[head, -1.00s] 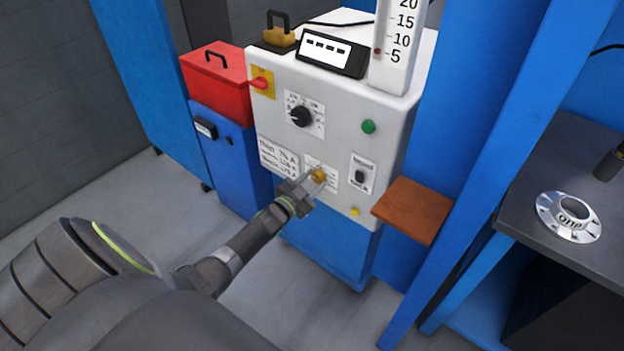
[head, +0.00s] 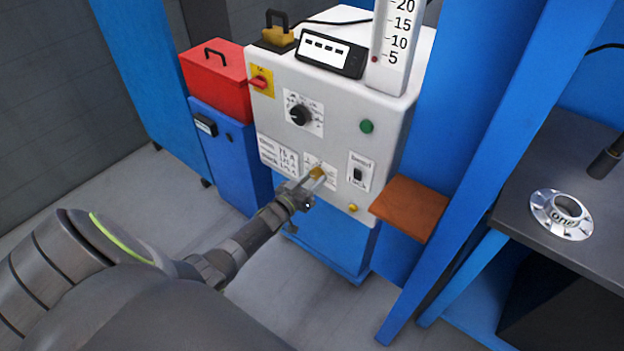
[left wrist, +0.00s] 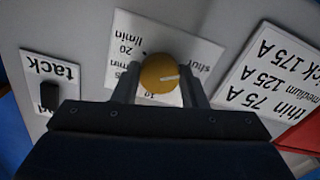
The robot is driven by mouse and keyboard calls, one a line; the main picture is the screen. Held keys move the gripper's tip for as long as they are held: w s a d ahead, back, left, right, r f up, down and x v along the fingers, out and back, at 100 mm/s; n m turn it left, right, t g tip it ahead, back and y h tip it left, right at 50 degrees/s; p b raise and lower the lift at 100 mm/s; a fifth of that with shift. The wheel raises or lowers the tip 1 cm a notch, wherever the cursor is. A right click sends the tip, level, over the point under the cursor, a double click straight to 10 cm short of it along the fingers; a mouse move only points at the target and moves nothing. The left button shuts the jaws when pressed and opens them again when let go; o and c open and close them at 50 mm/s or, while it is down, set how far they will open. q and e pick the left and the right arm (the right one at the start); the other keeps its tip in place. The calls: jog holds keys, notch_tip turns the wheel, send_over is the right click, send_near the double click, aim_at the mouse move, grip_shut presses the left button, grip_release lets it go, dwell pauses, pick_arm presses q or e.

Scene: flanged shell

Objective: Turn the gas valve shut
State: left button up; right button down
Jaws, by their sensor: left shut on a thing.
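The gas valve is a round yellow knob (head: 317,173) low on the front of the white machine (head: 338,130). Part of the label is hidden behind the knob and fingers. My right gripper is not in view.
A black dial (head: 301,115), a red switch (head: 259,82), a green button (head: 367,126) and a rocker switch (head: 358,174) are on the same panel. A brown shelf (head: 410,207) juts out at right. A flanged metal part (head: 562,215) lies on the dark table (head: 530,170).

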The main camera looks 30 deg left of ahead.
pick_arm(q)
jog(key=shift+f, duration=0.1)
dwell(0.4)
jog(key=o, duration=1)
jog(key=shift+c, duration=0.2)
jog(key=s+a+p, duration=0.1)
jog(key=s, duration=1.6)
jog(key=shift+s+a, duration=0.2)
